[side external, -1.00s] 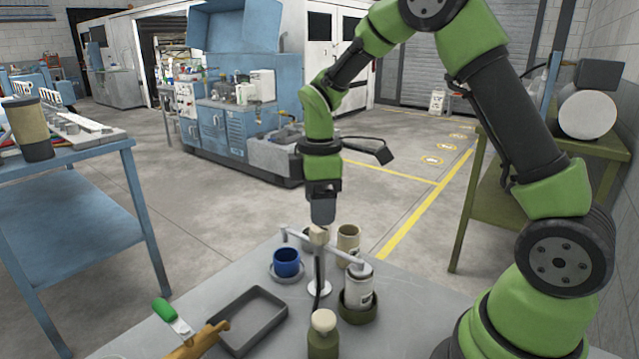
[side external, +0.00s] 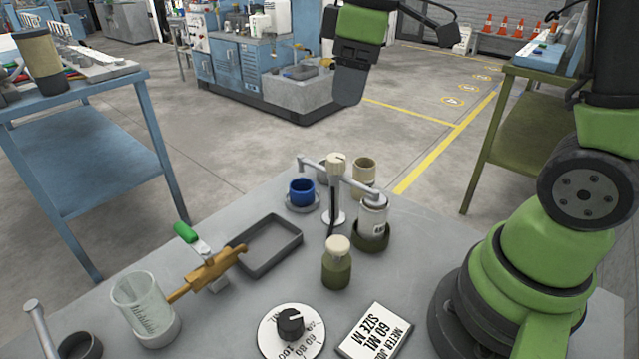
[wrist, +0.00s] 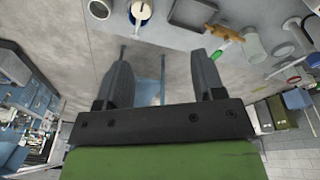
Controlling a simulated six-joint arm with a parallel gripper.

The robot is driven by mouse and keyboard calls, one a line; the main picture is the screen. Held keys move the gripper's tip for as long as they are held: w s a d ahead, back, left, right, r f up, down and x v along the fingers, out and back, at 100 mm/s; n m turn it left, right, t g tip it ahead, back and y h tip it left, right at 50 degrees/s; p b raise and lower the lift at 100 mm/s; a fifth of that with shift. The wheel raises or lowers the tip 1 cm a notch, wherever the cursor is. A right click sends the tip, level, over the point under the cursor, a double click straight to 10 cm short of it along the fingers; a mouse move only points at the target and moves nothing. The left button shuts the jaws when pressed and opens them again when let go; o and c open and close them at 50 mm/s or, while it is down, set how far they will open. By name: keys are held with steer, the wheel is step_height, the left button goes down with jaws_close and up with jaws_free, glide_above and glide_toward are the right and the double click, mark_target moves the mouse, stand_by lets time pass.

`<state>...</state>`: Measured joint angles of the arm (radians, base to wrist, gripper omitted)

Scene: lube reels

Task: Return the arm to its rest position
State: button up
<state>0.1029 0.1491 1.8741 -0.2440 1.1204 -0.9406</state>
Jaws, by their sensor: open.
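My gripper (side external: 348,88) hangs high above the floor beyond the far edge of the grey table (side external: 230,205) in the side external view. In the wrist view my gripper (wrist: 160,75) shows its two dark fingers well apart with nothing between them. My green arm rises from the table's right side, and its upper part is out of the picture. On the table stand a blue cup (side external: 301,192), a white labelled can (side external: 372,215) in a dark green holder, and a metal stand (side external: 335,190) with a crossbar. My gripper touches none of them.
A blue bench (side external: 90,150) stands left, a green bench (side external: 520,130) right.

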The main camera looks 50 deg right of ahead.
steer(key=s+a+r+m+t, duration=0.2)
steer(key=s+m, duration=0.3)
steer(key=s, duration=0.2)
steer(key=s+a+r+m+t+y, duration=0.1)
steer(key=s+a+r+m+t, duration=0.1)
steer(key=s, duration=0.4)
steer(key=m+t, duration=0.1)
steer(key=m, duration=0.1)
steer(key=shift+s+a+m+y, duration=0.3)
steer(key=shift+s+a+m, duration=0.1)
stand_by(0.8)
